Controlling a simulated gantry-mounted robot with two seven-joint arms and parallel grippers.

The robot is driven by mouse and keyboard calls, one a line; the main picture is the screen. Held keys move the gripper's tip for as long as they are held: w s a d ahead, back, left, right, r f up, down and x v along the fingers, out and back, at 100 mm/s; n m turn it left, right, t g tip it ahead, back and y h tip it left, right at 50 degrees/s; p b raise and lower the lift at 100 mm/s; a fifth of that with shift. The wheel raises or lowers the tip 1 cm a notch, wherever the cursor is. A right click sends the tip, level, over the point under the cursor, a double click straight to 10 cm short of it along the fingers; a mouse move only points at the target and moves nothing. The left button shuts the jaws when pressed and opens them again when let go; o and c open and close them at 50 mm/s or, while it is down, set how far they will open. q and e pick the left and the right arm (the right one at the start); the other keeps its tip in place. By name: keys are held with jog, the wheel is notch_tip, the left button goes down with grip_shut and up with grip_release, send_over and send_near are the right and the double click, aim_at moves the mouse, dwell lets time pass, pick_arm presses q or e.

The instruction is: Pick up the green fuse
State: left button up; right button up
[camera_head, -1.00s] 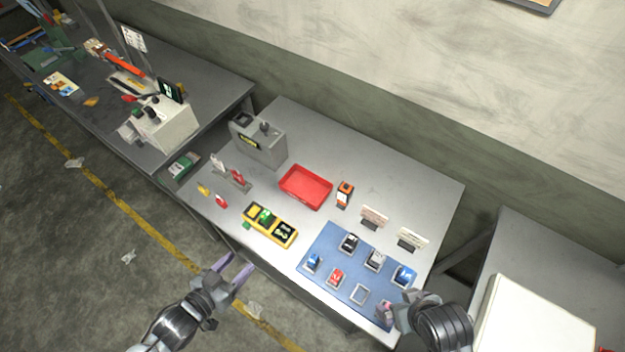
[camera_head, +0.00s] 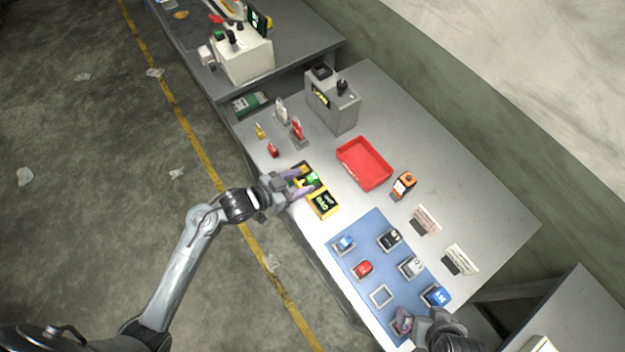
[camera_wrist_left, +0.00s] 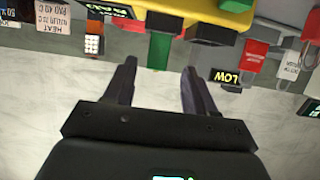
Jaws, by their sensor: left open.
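A green block, which looks like the green fuse (camera_wrist_left: 160,48), shows in the left wrist view beside the yellow holder (camera_wrist_left: 207,18), straight ahead of my fingers. My left gripper (camera_wrist_left: 158,72) is open and empty, with a finger to either side of the line to the block and the tips just short of it. In the head view my left gripper (camera_head: 301,182) is at the front edge of the yellow holder (camera_head: 324,204), and a green part (camera_head: 313,179) shows on the holder just past the fingertips. My right gripper (camera_head: 403,320) is by the blue mat's front corner, partly cut off.
A red tray (camera_head: 364,163) lies behind the holder. A grey box (camera_head: 333,101) and small red and white pieces stand to the left. The blue mat (camera_head: 378,268) carries several small blocks. Two sign cards (camera_head: 426,220) stand behind it.

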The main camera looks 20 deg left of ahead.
aim_at(307, 180)
pick_arm(q)
jog(key=shift+x, duration=2.45)
jog(key=shift+s+d, duration=0.2)
grip_shut()
jog(key=shift+r, duration=0.1)
